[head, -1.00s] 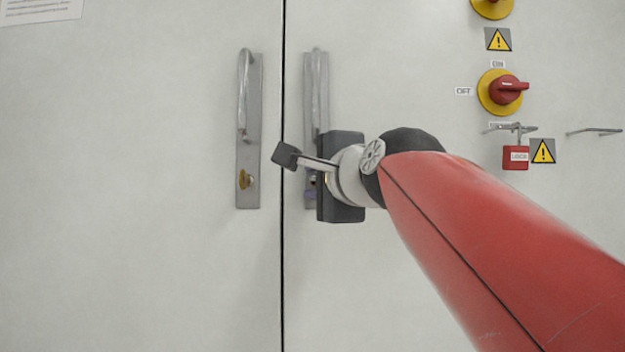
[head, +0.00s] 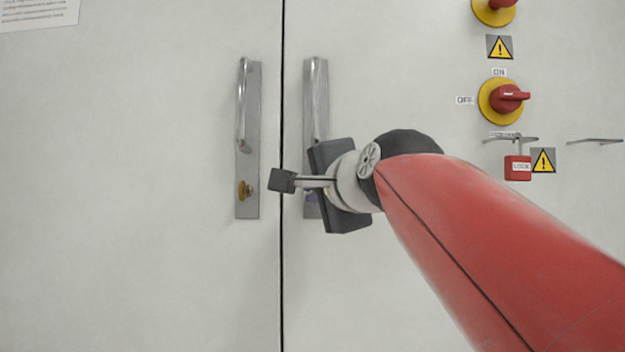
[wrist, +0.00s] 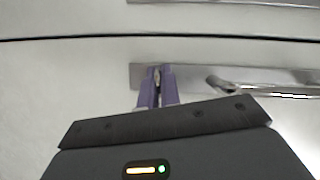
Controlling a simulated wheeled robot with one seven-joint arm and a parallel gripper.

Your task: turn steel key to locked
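The steel key (wrist: 157,74) shows as a thin bright sliver between the purple fingertips of my gripper (wrist: 157,84) in the wrist view. It sits at the end of the right door's metal plate (wrist: 138,72). The fingers are nearly closed and appear to pinch the key. In the head view my gripper (head: 313,198) is at the lower part of the right handle plate, its dark body tilted; the key is hidden there. The key's exact angle is hard to read.
A brass key or lock (head: 246,190) is on the left door's handle plate (head: 248,207). The right door's bar handle (head: 317,95) rises just above my gripper. Red rotary switches (head: 509,98) and a red padlock (head: 517,168) are farther right.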

